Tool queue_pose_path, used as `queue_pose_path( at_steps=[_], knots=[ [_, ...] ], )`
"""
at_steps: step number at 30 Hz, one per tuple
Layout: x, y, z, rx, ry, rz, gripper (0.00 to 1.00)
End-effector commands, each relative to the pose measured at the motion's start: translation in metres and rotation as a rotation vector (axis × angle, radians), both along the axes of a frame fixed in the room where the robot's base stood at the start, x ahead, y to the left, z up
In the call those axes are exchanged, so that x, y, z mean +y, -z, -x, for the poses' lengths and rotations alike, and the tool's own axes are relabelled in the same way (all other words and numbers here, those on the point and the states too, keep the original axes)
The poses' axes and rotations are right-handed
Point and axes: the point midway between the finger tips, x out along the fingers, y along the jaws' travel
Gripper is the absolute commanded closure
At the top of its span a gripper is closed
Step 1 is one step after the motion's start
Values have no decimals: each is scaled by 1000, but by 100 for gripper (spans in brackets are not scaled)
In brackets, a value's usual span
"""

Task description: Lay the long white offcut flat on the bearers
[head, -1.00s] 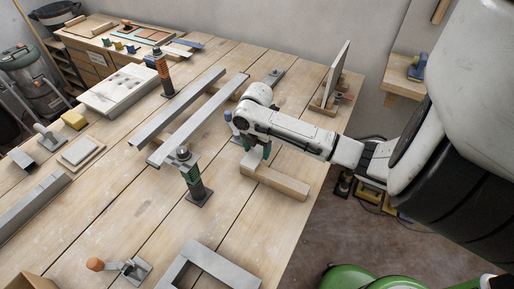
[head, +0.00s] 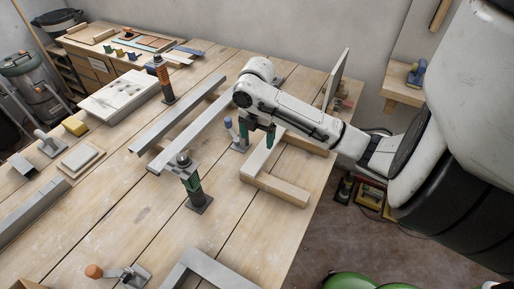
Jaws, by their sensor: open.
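A long pale, whitish offcut (head: 263,151) lies low, running from the left end of the near wooden bearer (head: 283,189) back towards the far bearer (head: 304,144). It looks flat. Its near end meets the near bearer; its far end is partly hidden by my arm, so I cannot tell how it rests there. My gripper (head: 257,135), with dark green fingers pointing down, is open above the offcut's left side. The fingers look apart from it, though the exact gap is hard to judge.
A clamp with a blue knob (head: 229,124) stands just left of my gripper. A tilted panel (head: 336,80) stands behind. The bench's right edge is close to the bearers.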

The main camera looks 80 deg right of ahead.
Motion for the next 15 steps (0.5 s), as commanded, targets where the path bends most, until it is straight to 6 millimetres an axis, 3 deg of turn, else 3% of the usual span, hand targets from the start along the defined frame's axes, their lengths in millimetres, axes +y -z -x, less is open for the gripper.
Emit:
queue_pose_path(
  at_steps=[6, 15],
  knots=[
    [0, -29, -1, -2, -1, 1, 17],
    [0, -38, 0, 0, -1, 1, 17]
  ],
)
